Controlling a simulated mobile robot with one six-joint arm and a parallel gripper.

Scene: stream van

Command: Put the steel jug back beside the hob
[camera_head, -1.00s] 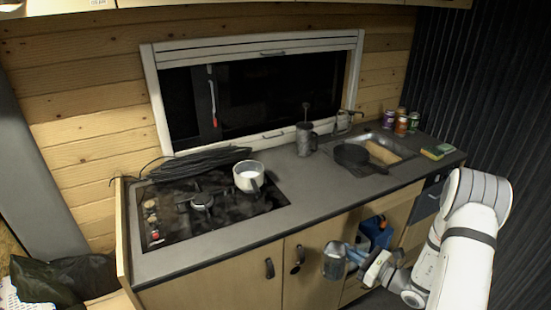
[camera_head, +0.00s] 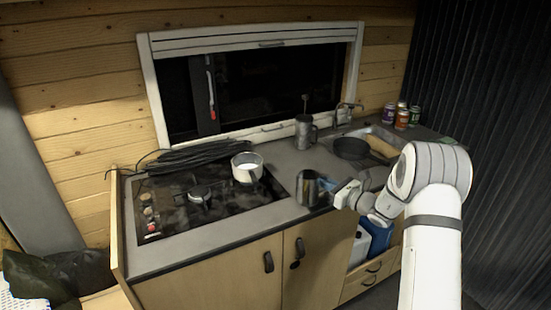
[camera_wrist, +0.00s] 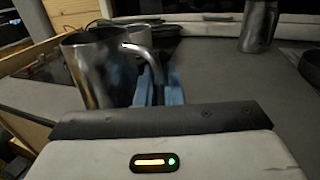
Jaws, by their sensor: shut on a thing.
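The steel jug (camera_head: 308,189) is in my gripper (camera_head: 334,191), at the front edge of the worktop to the right of the hob. In the wrist view the jug (camera_wrist: 100,72) looks upright, and the blue fingers (camera_wrist: 158,85) are shut on its handle at the jug's right. I cannot tell whether its base touches the worktop. The black hob (camera_head: 205,205) is on the left part of the worktop, with a white-filled saucepan (camera_head: 246,168) at its back right.
A second metal jug-like vessel (camera_head: 304,134) stands at the back, also in the wrist view (camera_wrist: 258,25). A dark pan (camera_head: 350,148) sits by the sink, with several cans (camera_head: 402,118) beyond. Dark cables (camera_head: 198,158) lie behind the hob. Grey worktop (camera_head: 285,165) is clear right of the saucepan.

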